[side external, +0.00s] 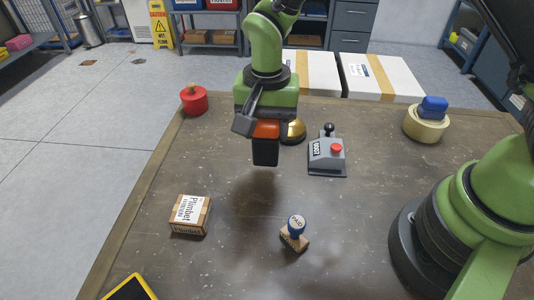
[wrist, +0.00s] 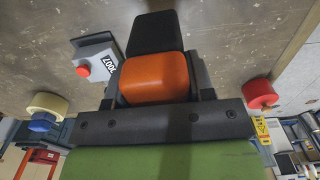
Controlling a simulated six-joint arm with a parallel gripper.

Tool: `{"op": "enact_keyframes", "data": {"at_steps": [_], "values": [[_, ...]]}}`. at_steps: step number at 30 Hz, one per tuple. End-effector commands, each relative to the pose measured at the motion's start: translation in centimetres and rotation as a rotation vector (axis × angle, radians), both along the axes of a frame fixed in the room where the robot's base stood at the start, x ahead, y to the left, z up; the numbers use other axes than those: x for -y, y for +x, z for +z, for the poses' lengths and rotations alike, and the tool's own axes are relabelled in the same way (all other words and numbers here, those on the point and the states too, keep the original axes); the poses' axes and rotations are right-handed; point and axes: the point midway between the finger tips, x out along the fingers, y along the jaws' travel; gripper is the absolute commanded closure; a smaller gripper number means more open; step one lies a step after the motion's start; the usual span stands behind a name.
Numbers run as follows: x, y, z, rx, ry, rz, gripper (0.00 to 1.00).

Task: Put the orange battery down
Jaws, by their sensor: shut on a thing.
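The orange battery, an orange block with a black end, is held in my gripper (side external: 262,122) above the table (side external: 230,215). In the side external view the battery (side external: 265,150) hangs with its black end down, and a dark shadow lies on the table below it. In the wrist view the orange part of the battery (wrist: 152,77) sits between the jaws, with the black part (wrist: 154,33) beyond. My gripper is shut on it. The jaws hide part of its orange end.
A grey control box (side external: 326,152) with a red button and a brass dome (side external: 294,131) stand close to the right. A cardboard box (side external: 190,214), a stamp (side external: 294,234), a red round object (side external: 194,100) and a tape roll (side external: 424,125) with a blue thing on top stand around. The table's middle is clear.

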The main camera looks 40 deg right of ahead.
Motion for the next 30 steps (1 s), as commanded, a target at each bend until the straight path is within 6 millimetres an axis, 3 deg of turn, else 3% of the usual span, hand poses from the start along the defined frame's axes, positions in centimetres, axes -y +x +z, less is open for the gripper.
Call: {"op": "enact_keyframes", "data": {"at_steps": [12, 25, 26, 28, 30], "values": [[0.1, 0.0, -5.2, 0.0, 0.0, -0.005, 0.89], [0.1, 0.1, -5.8, 0.002, 0.001, -0.005, 0.89], [0.1, 0.0, -5.9, 0.001, 0.0, -0.005, 0.47], [0.1, 0.0, -5.8, 0.001, 0.0, -0.005, 0.31], [0.1, 0.0, -5.8, 0.001, 0.0, -0.005, 0.26]]}}
